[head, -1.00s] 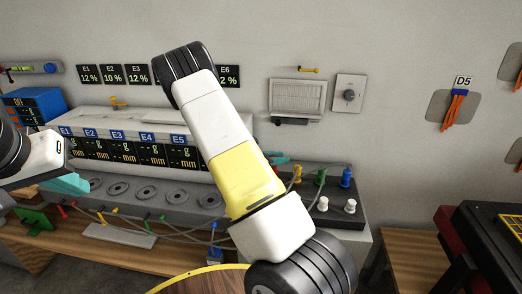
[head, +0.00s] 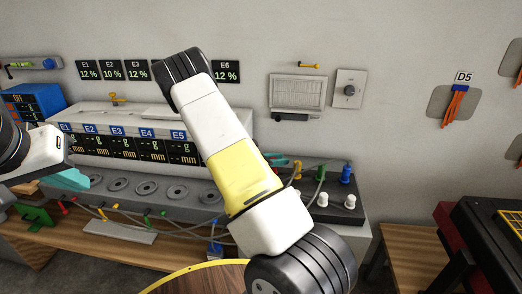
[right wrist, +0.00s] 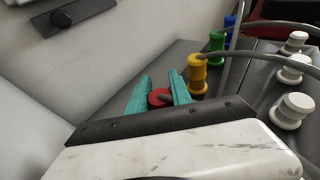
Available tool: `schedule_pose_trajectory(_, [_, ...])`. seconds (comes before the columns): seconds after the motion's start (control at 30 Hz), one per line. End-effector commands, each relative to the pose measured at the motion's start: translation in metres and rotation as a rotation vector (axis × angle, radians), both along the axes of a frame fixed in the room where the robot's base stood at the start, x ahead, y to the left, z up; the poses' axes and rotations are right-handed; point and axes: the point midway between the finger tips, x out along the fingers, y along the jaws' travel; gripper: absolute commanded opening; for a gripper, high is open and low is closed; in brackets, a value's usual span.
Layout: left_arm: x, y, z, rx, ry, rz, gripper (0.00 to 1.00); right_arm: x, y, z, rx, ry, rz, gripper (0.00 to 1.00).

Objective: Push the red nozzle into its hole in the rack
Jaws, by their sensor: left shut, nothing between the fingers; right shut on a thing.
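The red nozzle (right wrist: 158,97) is between the teal fingers of my right gripper (right wrist: 160,92) in the right wrist view. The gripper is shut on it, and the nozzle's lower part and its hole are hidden. The black rack (right wrist: 222,80) lies below and to the right, with a yellow nozzle (right wrist: 197,73) just right of the fingers. In the head view my right arm covers much of the middle; a teal finger of the right gripper (head: 278,161) shows beside the rack (head: 345,218). My left gripper (head: 68,179) is shut and empty at the left.
Green (right wrist: 217,42) and blue (right wrist: 230,24) nozzles stand behind the yellow one. Several white knobs (right wrist: 292,110) stand along the rack's right side. Grey tubes arch over the rack. A row of round grey seats (head: 147,190) lies in front of the display unit (head: 110,150).

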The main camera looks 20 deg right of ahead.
Motion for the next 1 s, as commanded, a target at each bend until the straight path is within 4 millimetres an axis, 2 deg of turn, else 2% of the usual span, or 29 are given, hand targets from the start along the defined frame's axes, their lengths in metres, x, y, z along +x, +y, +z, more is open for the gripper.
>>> schedule_pose_trajectory(0.2, [0.0, 0.0, 0.0, 0.0, 0.0, 0.0, 0.0, 0.0, 0.0, -0.006, 0.0, 0.002, 0.001, 0.0])
schedule_pose_trajectory(0.23, [0.0, 0.0, 0.0, 0.0, 0.0, 0.0, 0.0, 0.0, 0.0, -0.006, 0.0, 0.001, 0.0, 0.29])
schedule_pose_trajectory(0.33, [0.0, 0.0, 0.0, 0.0, 0.0, 0.0, 0.0, 0.0, 0.0, -0.005, 0.0, 0.001, 0.0, 0.49])
schedule_pose_trajectory(0.37, [0.0, 0.0, 0.0, 0.0, 0.0, 0.0, 0.0, 0.0, 0.0, -0.005, 0.0, 0.001, 0.0, 0.51])
schedule_pose_trajectory(0.63, [0.0, 0.0, 0.0, 0.0, 0.0, 0.0, 0.0, 0.0, 0.0, -0.005, 0.0, 0.0, 0.0, 0.51])
schedule_pose_trajectory(0.73, [0.0, 0.0, 0.0, 0.0, 0.0, 0.0, 0.0, -0.001, 0.006, -0.004, 0.001, 0.0, 0.001, 0.51])
schedule_pose_trajectory(1.0, [0.0, 0.0, 0.0, 0.0, 0.0, 0.0, 0.0, -0.008, 0.048, 0.009, 0.001, 0.0, 0.003, 0.51])
